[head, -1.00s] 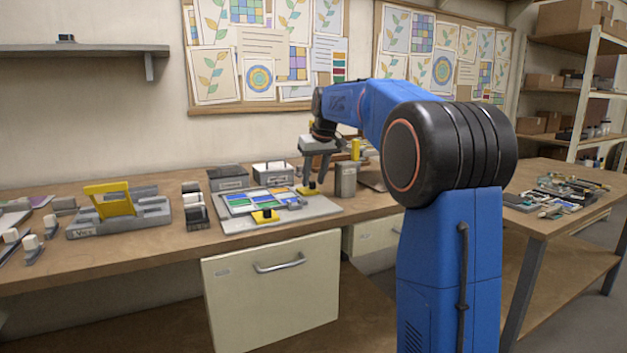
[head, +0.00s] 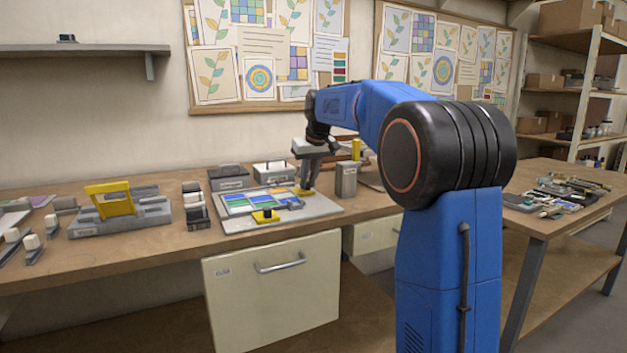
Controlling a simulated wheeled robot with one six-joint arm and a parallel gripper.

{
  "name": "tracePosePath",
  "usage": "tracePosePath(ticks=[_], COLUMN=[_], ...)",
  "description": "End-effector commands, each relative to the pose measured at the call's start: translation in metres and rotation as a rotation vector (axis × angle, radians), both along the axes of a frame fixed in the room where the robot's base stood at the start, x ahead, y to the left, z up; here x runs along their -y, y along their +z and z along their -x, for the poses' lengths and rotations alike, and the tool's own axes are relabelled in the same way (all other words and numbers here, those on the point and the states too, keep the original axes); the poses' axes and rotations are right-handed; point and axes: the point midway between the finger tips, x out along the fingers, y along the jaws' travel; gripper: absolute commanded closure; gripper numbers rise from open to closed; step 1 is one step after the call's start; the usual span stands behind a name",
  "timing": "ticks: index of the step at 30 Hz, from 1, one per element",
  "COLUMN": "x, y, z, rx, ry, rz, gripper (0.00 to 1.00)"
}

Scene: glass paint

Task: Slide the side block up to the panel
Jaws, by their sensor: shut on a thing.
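The coloured glass panel (head: 240,205) lies on a grey base board (head: 320,208) on the workbench. A yellow side block (head: 304,192) sits at the panel's right side, and I cannot tell whether it touches the panel. My gripper (head: 306,184) reaches down from above and is shut on this block; its fingers hide the block's upper part. A second yellow block (head: 265,217) with a dark knob sits at the panel's front edge. A small grey piece (head: 295,204) lies at the panel's front right corner.
A grey canister (head: 346,180) stands close to the right of my gripper. Two grey boxes (head: 273,172) (head: 229,178) stand behind the board. A grey rack with a yellow frame (head: 118,212) and a dark-and-white holder (head: 195,205) stand to the left.

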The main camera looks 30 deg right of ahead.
Motion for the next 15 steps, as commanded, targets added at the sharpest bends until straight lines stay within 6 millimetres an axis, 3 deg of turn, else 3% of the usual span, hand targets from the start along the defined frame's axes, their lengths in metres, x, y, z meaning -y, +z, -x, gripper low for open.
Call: tracePosePath(ticks=[9, 10, 11, 12, 15], x=[-0.0067, -0.0067, -0.0067, -0.0066, -0.0063], y=[0.0, 0.0001, 0.0001, 0.0001, 0.0001], z=[0.0, 0.0, 0.0, 0.0, 0.0], rx=[0.0, 0.0, 0.0, 0.0, 0.0], ry=[0.001, 0.001, 0.001, 0.001, 0.0], rz=[-0.002, -0.002, -0.002, -0.002, -0.001], gripper=[1.0, 0.77, 0.7, 0.66, 0.66])
